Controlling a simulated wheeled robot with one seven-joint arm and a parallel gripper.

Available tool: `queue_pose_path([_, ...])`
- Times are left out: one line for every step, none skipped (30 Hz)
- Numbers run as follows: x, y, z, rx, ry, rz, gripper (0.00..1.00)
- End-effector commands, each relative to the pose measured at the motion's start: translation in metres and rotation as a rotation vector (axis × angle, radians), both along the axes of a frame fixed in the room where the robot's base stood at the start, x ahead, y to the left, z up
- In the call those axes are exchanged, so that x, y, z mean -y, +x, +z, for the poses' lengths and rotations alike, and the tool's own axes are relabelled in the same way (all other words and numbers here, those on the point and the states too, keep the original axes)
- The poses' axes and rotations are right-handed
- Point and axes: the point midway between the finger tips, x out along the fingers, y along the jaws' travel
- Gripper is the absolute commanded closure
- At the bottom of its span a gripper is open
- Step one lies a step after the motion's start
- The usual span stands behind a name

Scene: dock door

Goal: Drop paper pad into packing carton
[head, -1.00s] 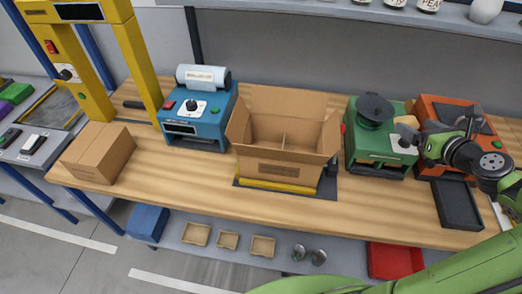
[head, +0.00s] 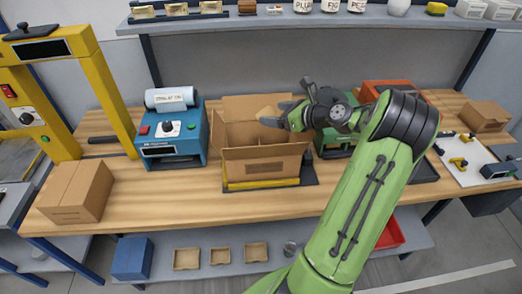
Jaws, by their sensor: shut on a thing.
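The packing carton (head: 264,166) is an open brown box with raised flaps, standing on the bench in the middle of the head view. My gripper (head: 275,117) is over the right rear part of the carton's opening. It is shut on the tan paper pad (head: 268,114), which shows as a small piece at the fingertips. The pad appears above the carton's rim. My gripper and arm hide part of the carton's right side, and the carton's inner floor is mostly hidden.
A blue machine (head: 171,133) stands left of the carton. A green machine (head: 334,142) and an orange-red machine (head: 386,88) are to the right, partly behind my arm. A closed carton (head: 77,191) sits at the left bench end, near a yellow frame (head: 108,95).

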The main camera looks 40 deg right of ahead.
Motion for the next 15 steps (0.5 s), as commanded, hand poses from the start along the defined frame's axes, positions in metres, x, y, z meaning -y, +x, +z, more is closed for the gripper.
queue_pose_path([0.000,0.000,-0.017,0.000,-0.001,0.000,0.44])
queue_pose_path([0.000,0.000,-0.021,0.000,-0.001,0.000,0.44])
queue_pose_path([0.000,0.000,-0.027,0.000,-0.001,0.000,0.44])
queue_pose_path([0.000,0.000,-0.031,0.000,-0.001,-0.001,0.44])
queue_pose_path([0.000,0.000,-0.034,0.000,-0.001,0.000,0.44])
queue_pose_path([0.000,0.000,-0.037,0.000,-0.001,0.000,0.44])
queue_pose_path([0.000,0.000,-0.038,0.000,-0.001,0.000,0.44])
queue_pose_path([0.000,0.000,-0.039,0.000,-0.001,0.000,0.44])
queue_pose_path([0.000,0.000,-0.039,0.000,-0.001,0.000,0.44])
queue_pose_path([0.000,0.000,-0.039,0.000,-0.001,0.000,0.44])
queue_pose_path([0.000,0.000,-0.038,0.000,-0.001,0.000,0.44])
queue_pose_path([0.000,0.000,-0.037,0.000,-0.001,0.000,0.44])
queue_pose_path([0.000,0.000,-0.036,0.000,-0.001,0.000,0.44])
queue_pose_path([0.000,0.000,-0.036,0.000,-0.001,0.000,0.44])
queue_pose_path([0.000,0.000,-0.036,0.000,-0.001,0.000,0.44])
